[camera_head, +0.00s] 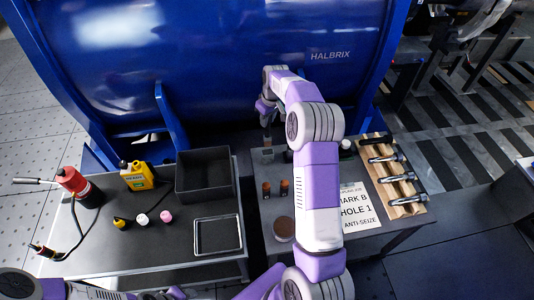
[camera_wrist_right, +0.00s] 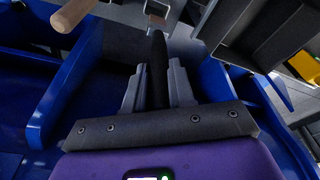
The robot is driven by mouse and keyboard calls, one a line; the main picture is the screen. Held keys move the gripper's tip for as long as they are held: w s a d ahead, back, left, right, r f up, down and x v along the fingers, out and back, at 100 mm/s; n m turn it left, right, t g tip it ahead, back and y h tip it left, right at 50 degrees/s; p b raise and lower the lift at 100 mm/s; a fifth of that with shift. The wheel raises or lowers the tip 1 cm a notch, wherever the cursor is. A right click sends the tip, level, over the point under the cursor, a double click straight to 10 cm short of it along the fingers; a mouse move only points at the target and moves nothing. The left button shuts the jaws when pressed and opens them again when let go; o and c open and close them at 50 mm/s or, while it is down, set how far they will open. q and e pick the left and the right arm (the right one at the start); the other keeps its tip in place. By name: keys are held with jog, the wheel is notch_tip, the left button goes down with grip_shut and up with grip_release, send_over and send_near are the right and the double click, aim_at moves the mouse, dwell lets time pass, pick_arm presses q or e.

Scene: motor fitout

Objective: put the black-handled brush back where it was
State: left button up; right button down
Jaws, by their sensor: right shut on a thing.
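My right gripper (camera_head: 265,108) is at the far edge of the right-hand table, in front of the blue tank. In the right wrist view, the gripper (camera_wrist_right: 157,85) is shut on the black handle of the brush (camera_wrist_right: 157,60). The handle lies lengthwise between the two grey fingers, and a pale metal part (camera_wrist_right: 156,9) shows beyond its end. In the head view the brush is small and mostly hidden by the gripper. A light wooden handle (camera_wrist_right: 75,13) of another tool is at the top left of the wrist view. My left gripper is not visible.
The left table holds an open black bin (camera_head: 205,174), a shallow tray (camera_head: 217,235), a yellow bottle (camera_head: 137,176) and a red can (camera_head: 78,185). The right table holds a printed card (camera_head: 357,210), a wooden rack (camera_head: 400,200) with several bolts and a brown disc (camera_head: 284,228).

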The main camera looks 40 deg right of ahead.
aim_at(267, 136)
notch_tip(267, 136, down, 9)
jog(key=b, duration=0.2)
jog(key=shift+f+b, duration=0.15)
jog(key=shift+b, duration=0.15)
jog(key=shift+f, duration=0.2)
jog(key=c, duration=1)
grip_release()
jog(key=shift+o, duration=0.2)
jog(key=r+p, duration=0.1)
jog(key=r, duration=0.3)
jog(key=s+r+p, duration=0.1)
jog(key=r, duration=0.3)
jog(key=s+r+p, duration=0.1)
jog(key=r, duration=0.3)
jog(key=shift+s+r, duration=0.1)
